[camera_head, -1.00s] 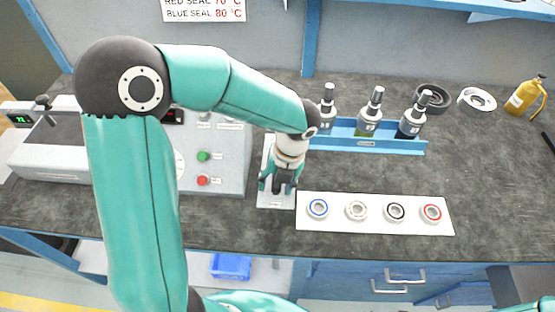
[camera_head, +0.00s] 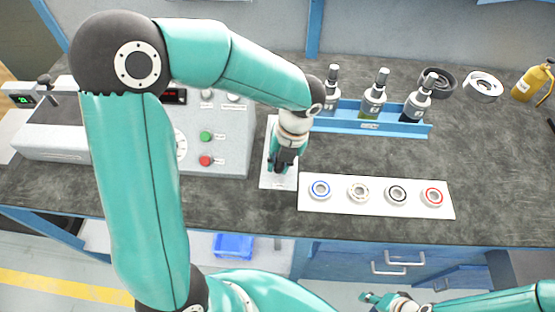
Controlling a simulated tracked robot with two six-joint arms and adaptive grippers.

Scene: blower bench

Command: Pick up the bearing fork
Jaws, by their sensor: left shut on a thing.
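My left gripper (camera_head: 282,165) points down over a narrow white plate (camera_head: 277,183) on the bench. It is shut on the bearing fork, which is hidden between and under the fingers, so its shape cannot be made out. My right gripper (camera_head: 373,301) is low in the picture, in front of the bench edge and away from the plate. Its fingers are too small and partly cut off to tell whether they are open.
A white strip (camera_head: 335,206) with several bearings lies right of the plate. Behind it a blue rack (camera_head: 350,125) holds three bottles. A grey control box (camera_head: 225,160) with buttons stands close on the left.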

